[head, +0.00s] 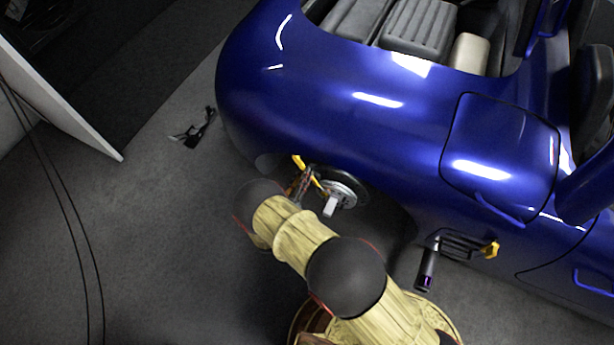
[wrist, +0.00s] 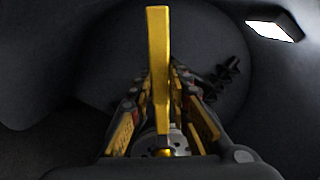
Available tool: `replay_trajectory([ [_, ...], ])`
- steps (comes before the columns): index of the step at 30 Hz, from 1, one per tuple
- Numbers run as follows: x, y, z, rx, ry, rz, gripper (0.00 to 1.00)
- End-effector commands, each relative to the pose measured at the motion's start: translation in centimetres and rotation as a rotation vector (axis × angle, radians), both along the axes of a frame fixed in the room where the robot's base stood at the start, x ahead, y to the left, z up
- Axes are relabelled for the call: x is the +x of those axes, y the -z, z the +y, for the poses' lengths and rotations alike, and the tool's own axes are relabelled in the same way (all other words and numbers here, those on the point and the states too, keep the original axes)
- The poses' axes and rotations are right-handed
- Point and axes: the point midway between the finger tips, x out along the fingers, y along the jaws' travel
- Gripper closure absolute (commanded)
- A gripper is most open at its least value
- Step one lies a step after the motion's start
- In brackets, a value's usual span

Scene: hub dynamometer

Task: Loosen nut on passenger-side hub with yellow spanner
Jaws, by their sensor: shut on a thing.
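The yellow spanner (wrist: 158,60) stands upright in the middle of the wrist view, between the fingers of my gripper (wrist: 157,103). My gripper is shut on it. In the head view, part of the yellow spanner (head: 298,161) shows beside my gripper (head: 304,185), at the wheel opening of the blue car. The silver hub (head: 341,190) is just right of my gripper in the head view. Part of the hub (wrist: 177,140) also shows low behind the spanner in the wrist view. The nut is hidden, and I cannot tell whether the spanner sits on it.
The blue car body (head: 350,90) overhangs the hub. A black object (head: 196,130) lies on the grey floor to the left. A dark cylinder (head: 426,268) and a yellow part (head: 490,249) are by the car's side at right. The floor at left is mostly clear.

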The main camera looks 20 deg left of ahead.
Motion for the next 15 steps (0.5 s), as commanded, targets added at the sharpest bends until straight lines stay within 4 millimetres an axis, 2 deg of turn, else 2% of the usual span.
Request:
replay_trajectory([
  [8,-0.1,0.1,0.1,-0.004,-0.001,0.002,1.00],
  [15,0.1,1.5,1.8,-0.136,-0.003,0.012,1.00],
])
